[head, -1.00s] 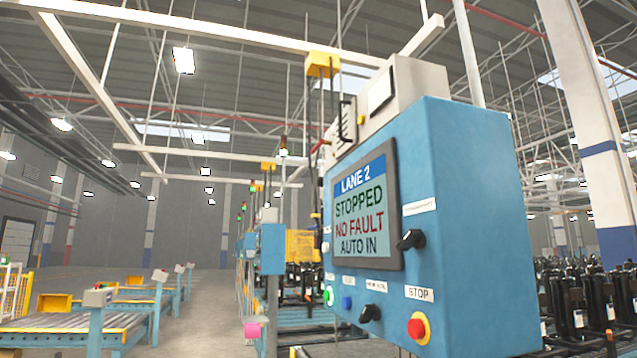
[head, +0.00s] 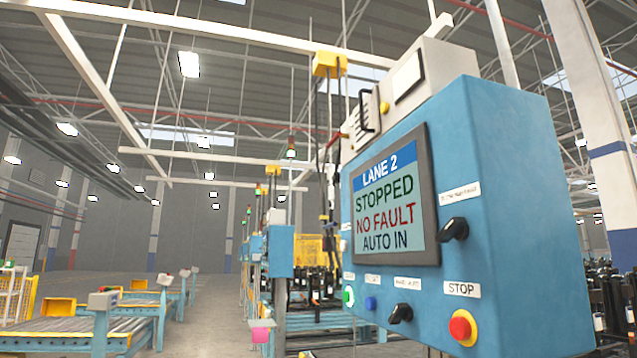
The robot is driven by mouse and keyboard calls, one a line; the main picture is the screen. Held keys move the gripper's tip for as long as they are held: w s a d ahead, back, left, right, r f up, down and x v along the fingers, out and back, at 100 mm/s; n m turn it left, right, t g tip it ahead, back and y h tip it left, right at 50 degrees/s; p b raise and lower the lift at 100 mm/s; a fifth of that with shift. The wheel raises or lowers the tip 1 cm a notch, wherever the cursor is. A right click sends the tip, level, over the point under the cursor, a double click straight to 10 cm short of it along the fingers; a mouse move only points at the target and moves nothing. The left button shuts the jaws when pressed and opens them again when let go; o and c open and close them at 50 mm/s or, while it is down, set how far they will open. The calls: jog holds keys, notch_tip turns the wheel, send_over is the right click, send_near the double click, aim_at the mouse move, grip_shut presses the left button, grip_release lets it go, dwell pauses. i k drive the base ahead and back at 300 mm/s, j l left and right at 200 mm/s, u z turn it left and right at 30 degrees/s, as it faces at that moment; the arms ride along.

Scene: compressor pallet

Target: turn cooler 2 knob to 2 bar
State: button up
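A blue control box (head: 535,200) stands close on the right in the head view. Its screen (head: 390,205) reads LANE 2, STOPPED, NO FAULT, AUTO IN. A black rotary knob (head: 454,229) sits right of the screen under a label too small to read. A second black knob (head: 400,313) sits below the screen, its label also unclear. I cannot tell whether either is the cooler 2 knob, and no bar scale is readable. My gripper is not in view.
A red stop button (head: 462,327) on a yellow ring, a green button (head: 348,296) and a blue button (head: 370,303) are on the box's lower front. Roller conveyors (head: 75,330) stand at left. Bare floor (head: 205,310) lies between them and the lane.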

aim_at(336, 177)
jog(key=i+j, duration=0.4)
jog(key=i, duration=0.15)
jog(key=i+j+u, duration=0.15)
jog(key=i+j, duration=0.65)
jog(key=i, duration=0.25)
jog(key=u, duration=0.05)
